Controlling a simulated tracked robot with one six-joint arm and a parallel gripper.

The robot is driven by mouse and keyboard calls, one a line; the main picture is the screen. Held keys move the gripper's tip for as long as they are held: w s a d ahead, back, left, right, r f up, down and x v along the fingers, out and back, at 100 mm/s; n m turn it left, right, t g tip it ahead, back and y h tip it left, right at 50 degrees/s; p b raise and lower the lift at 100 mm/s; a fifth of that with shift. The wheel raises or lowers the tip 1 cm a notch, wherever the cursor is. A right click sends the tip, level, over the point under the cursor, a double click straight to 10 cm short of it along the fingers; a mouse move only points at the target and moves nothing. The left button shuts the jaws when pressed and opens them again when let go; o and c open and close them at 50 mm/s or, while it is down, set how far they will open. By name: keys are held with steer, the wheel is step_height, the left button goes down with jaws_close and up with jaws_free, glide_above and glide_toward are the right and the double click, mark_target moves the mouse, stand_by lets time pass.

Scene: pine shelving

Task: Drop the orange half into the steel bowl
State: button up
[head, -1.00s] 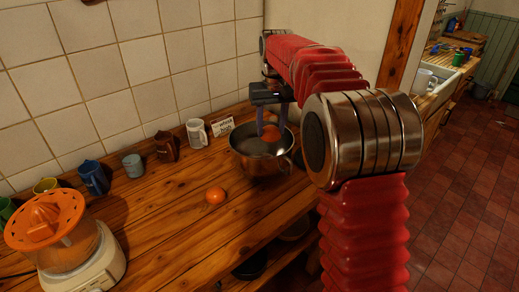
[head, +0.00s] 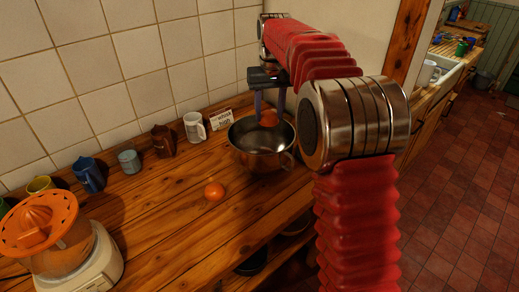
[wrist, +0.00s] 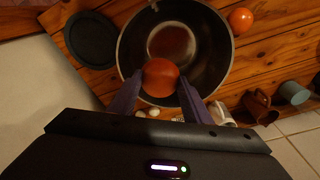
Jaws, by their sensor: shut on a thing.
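My gripper (head: 269,112) is above the steel bowl (head: 248,160), with its two purple fingers pointing down. It is shut on the orange half (head: 268,119), a rounded orange-red piece held over the bowl's opening. In the wrist view the orange half (wrist: 160,76) sits between the fingertips (wrist: 160,88), in front of the bowl (wrist: 128,45). The bowl stands on the wooden counter and its visible inside looks empty. The face of the orange half is hard to make out.
A whole orange (head: 214,191) lies on the counter near the bowl. A white mug (head: 194,127) and a small sign (head: 221,119) stand behind it. A brown pot (head: 163,141), grey cup (head: 129,161) and blue jug (head: 88,174) line the wall. An orange-topped juicer (head: 48,235) stands front left.

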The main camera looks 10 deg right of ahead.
steer(key=shift+d+f, duration=0.1)
steer(key=shift+f, duration=0.7)
steer(key=o, duration=1.1)
steer(key=r, duration=0.4)
steer(key=s+r, duration=0.1)
steer(key=r, duration=0.8)
steer(key=shift+s+r, duration=0.3)
